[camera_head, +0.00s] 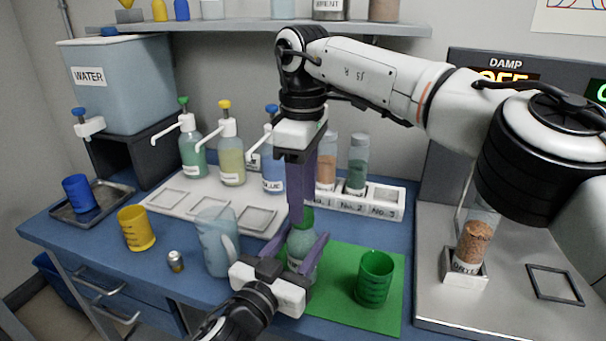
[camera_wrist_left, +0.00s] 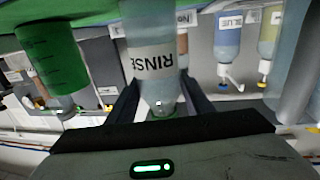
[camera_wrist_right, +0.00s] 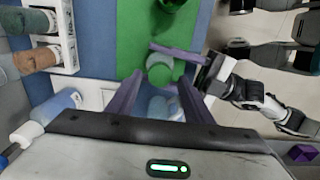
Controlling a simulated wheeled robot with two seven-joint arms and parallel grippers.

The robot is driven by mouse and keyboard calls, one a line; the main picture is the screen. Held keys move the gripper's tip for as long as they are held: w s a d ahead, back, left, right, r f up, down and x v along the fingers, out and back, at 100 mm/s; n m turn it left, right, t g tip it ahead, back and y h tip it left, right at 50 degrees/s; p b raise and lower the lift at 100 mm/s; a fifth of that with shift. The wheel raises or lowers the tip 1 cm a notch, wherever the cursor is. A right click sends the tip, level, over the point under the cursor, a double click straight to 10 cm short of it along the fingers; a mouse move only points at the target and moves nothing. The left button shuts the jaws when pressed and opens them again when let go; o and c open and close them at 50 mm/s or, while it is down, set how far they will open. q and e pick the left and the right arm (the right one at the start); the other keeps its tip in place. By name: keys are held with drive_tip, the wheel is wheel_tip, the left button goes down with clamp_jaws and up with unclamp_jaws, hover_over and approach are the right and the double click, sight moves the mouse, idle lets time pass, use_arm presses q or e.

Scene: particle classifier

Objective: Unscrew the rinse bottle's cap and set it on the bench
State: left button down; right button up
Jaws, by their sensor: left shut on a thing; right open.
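The rinse bottle (camera_head: 301,246) stands upright on the green mat (camera_head: 338,312), with a green cap (camera_head: 307,216) on top. In the left wrist view the bottle (camera_wrist_left: 152,58) appears upside down with its RINSE label facing me. My left gripper (camera_head: 302,262) is shut on the bottle's body from the front. My right gripper (camera_head: 304,207) points down from above and is open, its purple fingers at the height of the cap. In the right wrist view the round green top (camera_wrist_right: 160,68) lies between the open fingertips (camera_wrist_right: 157,80). Contact with the cap cannot be told.
A green cup (camera_head: 375,278) stands on the mat to the right. A clear pitcher (camera_head: 215,243) stands close left of the bottle. A yellow cup (camera_head: 136,229) and a small metal cylinder (camera_head: 176,261) are farther left. A vial rack (camera_head: 376,193) and pump bottles stand behind.

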sight(309, 214)
drive_tip(key=shift+f, duration=1.2)
